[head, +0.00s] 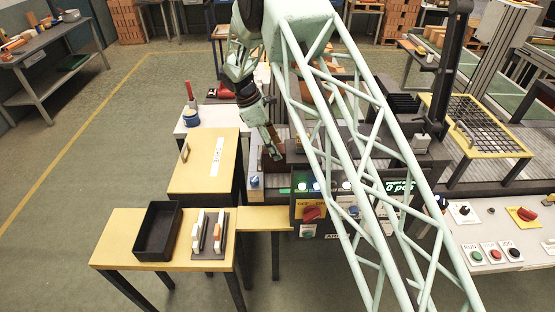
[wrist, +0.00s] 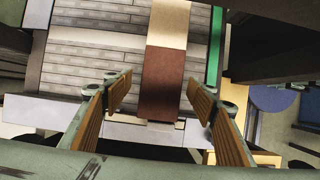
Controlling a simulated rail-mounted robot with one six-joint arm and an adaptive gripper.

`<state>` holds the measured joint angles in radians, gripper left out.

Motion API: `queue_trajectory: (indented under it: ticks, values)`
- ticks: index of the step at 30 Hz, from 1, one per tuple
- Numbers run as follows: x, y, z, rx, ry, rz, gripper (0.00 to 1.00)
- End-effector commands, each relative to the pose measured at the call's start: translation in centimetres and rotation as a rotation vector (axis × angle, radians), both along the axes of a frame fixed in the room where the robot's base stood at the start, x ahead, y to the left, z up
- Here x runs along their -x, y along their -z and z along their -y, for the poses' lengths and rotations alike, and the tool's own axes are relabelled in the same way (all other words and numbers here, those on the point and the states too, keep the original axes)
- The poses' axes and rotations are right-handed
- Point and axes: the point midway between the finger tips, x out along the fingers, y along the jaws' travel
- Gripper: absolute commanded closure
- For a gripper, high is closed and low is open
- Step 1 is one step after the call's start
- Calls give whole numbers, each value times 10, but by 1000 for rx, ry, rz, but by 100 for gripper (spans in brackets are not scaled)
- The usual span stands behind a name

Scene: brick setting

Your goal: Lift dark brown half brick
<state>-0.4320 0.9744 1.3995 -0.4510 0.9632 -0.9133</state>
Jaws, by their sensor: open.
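In the wrist view a dark reddish-brown brick (wrist: 163,85) lies on a grey slatted surface (wrist: 90,60), with its far end against a cream brick (wrist: 169,22). My gripper (wrist: 160,92) is open, with one orange-padded finger to the left of the brown brick and one to its right. There is a gap on each side, and I cannot tell how far the fingertips are above the surface. The brick there is mostly hidden by my gripper and arm.
A yellow-topped table (head: 115,240) at the front left bears a black tray (head: 154,253) and two handled tools on a dark board. Another yellow table (head: 190,178) stands behind it. A control panel (head: 310,212) with a red knob stands right of my gripper. A green strip (wrist: 214,45) borders the slatted surface.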

Motion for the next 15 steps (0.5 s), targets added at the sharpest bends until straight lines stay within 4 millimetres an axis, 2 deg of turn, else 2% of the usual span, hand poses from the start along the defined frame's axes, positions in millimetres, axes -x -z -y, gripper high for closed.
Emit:
queue_trajectory:
  ticks: [7,15]
  values:
    - [0,27,11,1,-1,-1,48]
    - [-1,37,15,0,-1,1,48]
